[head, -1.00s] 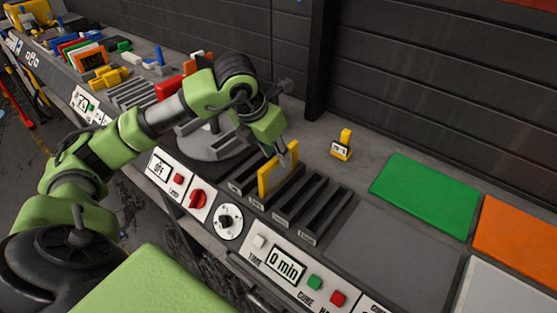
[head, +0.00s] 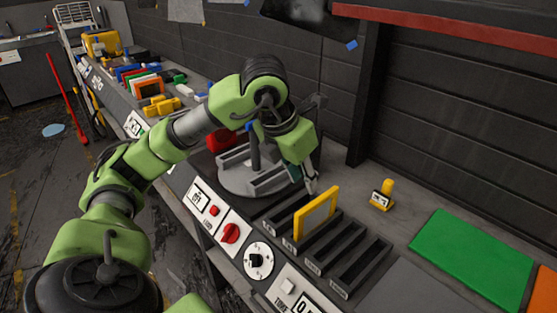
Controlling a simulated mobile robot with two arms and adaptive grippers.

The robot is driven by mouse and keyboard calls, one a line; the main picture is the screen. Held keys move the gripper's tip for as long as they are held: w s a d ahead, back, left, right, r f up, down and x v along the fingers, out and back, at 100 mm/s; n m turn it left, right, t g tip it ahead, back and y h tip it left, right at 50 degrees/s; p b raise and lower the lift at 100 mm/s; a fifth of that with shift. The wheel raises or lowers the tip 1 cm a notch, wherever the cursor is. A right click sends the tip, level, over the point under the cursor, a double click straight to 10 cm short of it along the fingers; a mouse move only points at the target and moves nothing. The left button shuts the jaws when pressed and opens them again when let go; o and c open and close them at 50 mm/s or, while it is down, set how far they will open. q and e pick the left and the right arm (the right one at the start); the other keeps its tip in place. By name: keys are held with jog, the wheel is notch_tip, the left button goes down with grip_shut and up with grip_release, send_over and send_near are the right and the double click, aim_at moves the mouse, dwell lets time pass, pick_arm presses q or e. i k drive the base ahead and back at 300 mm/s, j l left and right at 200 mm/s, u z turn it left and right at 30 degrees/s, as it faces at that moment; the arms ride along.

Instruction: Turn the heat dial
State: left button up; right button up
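The round white dial plate with a black knob (head: 259,261) is on the sloped front panel at bottom centre, and I take it for the heat dial. Its markings are too small to read. My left gripper (head: 309,184) is above the slotted rack, up and to the right of the dial and well apart from it. Its fingertips are just behind the upper left of a yellow-framed pane (head: 317,213); I cannot tell whether they touch it or how far they are open. The pane stands upright in the rack. My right gripper is out of view.
A red knob (head: 230,233) and a red button (head: 214,211) sit left of the dial. A pale button (head: 288,286) is to its right. The dark slotted rack (head: 348,268) is behind the panel. A yellow-handled tool (head: 381,195) and green sheet (head: 471,258) are at right.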

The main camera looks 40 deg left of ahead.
aim_at(256, 260)
jog(key=u, duration=1.45)
